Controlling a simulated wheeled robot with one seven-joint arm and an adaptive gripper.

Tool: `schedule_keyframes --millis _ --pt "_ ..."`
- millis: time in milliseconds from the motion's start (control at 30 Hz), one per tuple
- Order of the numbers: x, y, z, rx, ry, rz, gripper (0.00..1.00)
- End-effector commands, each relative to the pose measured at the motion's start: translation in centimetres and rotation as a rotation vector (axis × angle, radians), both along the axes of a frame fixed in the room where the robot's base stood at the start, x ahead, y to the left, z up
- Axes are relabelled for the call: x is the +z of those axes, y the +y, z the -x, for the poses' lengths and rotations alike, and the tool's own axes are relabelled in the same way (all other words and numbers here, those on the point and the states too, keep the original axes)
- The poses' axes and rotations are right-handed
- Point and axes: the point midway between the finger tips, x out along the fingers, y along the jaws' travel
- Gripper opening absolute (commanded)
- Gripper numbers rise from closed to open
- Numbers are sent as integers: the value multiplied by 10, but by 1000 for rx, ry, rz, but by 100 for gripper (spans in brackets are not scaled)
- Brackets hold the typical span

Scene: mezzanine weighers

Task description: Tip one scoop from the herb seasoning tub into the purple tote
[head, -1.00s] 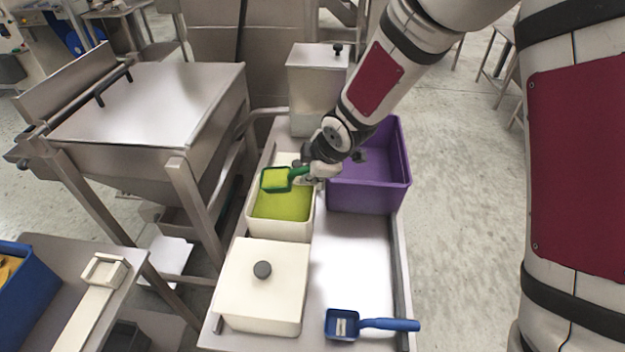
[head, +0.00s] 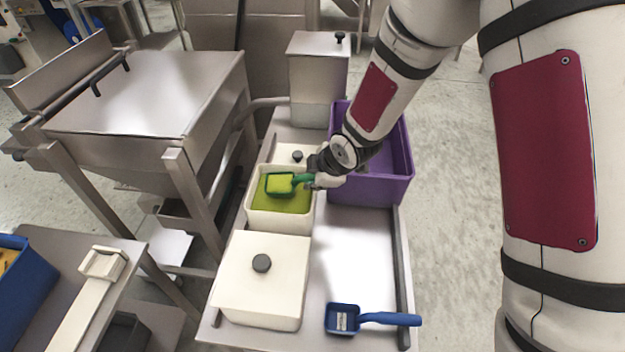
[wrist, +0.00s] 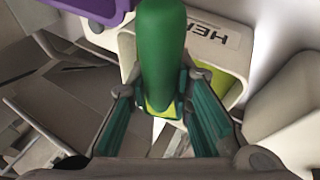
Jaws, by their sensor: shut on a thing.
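My gripper (head: 316,180) is shut on the handle of a green scoop (head: 281,183). The scoop is filled with yellow-green seasoning and is over the open white herb seasoning tub (head: 278,222), which holds the same yellow-green material. In the wrist view the green handle (wrist: 162,55) stands between my gripper's fingers (wrist: 160,110), and part of the tub's lettering (wrist: 208,36) shows. The handle hides most of the scoop there. The purple tote (head: 370,190) stands right of the tub; my arm covers part of its inside.
A closed white tub (head: 262,285) with a dark knob stands in front. A blue scoop (head: 345,318) lies on the steel table (head: 345,260), whose middle is clear. A steel canister (head: 318,75) stands behind, and a large steel hopper (head: 150,95) is at the left.

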Motion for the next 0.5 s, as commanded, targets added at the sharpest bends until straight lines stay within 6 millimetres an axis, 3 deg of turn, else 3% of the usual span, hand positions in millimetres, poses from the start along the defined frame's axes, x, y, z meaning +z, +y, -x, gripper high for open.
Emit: schedule_keyframes --millis 500 --pt "37 -18 1 -5 -1 -96 0"
